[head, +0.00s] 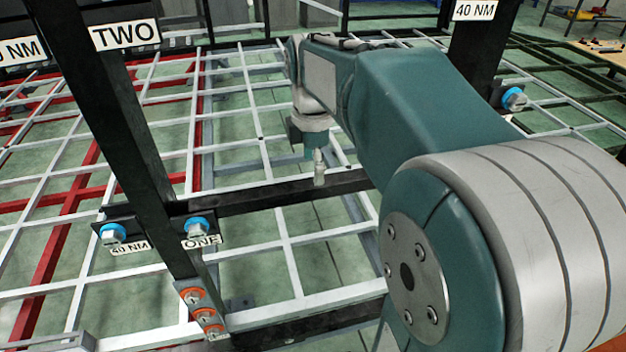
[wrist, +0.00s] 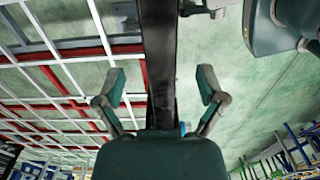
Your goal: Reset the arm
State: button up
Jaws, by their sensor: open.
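My arm reaches from the lower right up to the top middle of the head view, then bends down at the wrist. My gripper (head: 319,168) hangs small below the wrist, in front of the white grid frame and near a black crossbar (head: 290,193). In the wrist view, my gripper (wrist: 162,88) is open, with its two teal fingertips wide apart. A black beam (wrist: 160,60) runs behind the gap between them. I see nothing held between the fingers. Part of a blue-capped bolt shows behind the right finger.
A black post (head: 125,130) with a "TWO" label (head: 125,35) stands left of my arm. Blue-capped bolts (head: 112,233) (head: 196,230) sit on its bracket, with orange-ringed bolts (head: 203,315) below. Another blue-capped bolt (head: 514,98) is at right. Red and white bars cross the green floor.

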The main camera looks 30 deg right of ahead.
jog(key=shift+r, duration=1.2)
jog(key=shift+s+a, duration=0.2)
jog(key=shift+a, duration=0.1)
jog(key=s+a+f+m+t, duration=0.2)
jog(key=s+a+f+m, duration=0.1)
jog(key=s+a+m, duration=0.2)
jog(key=s+a+f+m+t, duration=0.2)
jog(key=s+a+m+t, duration=0.1)
jog(key=s+a+m, duration=0.2)
jog(key=s+m, duration=0.2)
jog(key=m, duration=0.2)
jog(key=shift+s+f+m+t, duration=0.15)
jog(key=shift+f+m+t, duration=0.15)
jog(key=shift+f+m, duration=0.1)
